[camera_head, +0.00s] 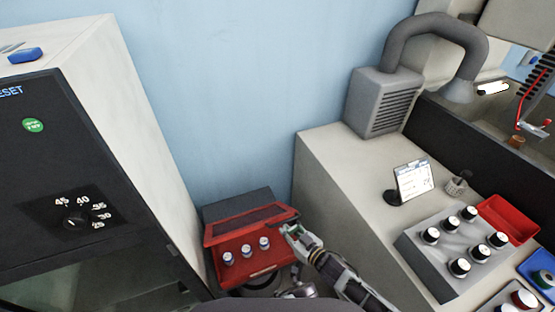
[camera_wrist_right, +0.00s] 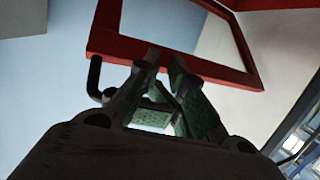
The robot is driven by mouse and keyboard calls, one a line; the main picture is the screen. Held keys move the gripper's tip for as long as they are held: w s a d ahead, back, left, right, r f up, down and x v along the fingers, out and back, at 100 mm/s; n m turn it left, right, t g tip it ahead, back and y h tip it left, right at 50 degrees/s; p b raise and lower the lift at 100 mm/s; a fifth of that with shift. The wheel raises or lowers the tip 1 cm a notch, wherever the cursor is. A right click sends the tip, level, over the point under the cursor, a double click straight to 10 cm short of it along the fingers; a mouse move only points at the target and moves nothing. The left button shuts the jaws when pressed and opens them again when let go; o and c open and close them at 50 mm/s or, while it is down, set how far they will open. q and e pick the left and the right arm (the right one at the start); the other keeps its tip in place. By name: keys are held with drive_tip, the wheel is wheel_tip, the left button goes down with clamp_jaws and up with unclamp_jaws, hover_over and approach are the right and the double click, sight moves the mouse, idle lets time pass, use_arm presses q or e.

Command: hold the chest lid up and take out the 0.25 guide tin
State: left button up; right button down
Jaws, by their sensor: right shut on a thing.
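A red chest (camera_head: 256,265) stands low beside the bench with its windowed lid (camera_head: 236,229) raised. Three small tins with pale tops sit in a row inside: a left one (camera_head: 227,258), a middle one (camera_head: 246,250) and a right one (camera_head: 264,243). Their labels are too small to read, so I cannot tell which is 0.25. My right gripper (camera_head: 289,228) is at the lid's right end, shut on its edge. In the right wrist view, the fingers (camera_wrist_right: 165,66) meet the red lid frame (camera_wrist_right: 215,71). My left gripper is not in view.
A dark cabinet (camera_head: 80,160) with a dial stands close on the left. On the right, the bench (camera_head: 345,185) carries a grey rack (camera_head: 425,260) of several white-topped jars, a small card stand (camera_head: 412,181), a red tray (camera_head: 510,217) and a grey vented unit (camera_head: 383,100).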

drive_tip(key=shift+w+a+r, duration=0.15)
drive_tip(key=shift+w+r, duration=0.15)
drive_tip(key=shift+r, duration=0.2)
drive_tip(key=shift+w+a+r, duration=0.3)
drive_tip(key=shift+w+r, duration=0.45)
drive_tip(key=shift+w+a+r, duration=0.3)
drive_tip(key=shift+w+r, duration=0.4)
drive_tip(key=shift+r, duration=0.15)
drive_tip(key=shift+w+a+r, duration=0.35)
drive_tip(key=shift+w+r, duration=0.3)
drive_tip(key=shift+w, duration=0.15)
drive_tip(key=shift+w+a+r, duration=0.35)
drive_tip(key=shift+w+r, duration=0.25)
drive_tip(key=shift+w, duration=0.2)
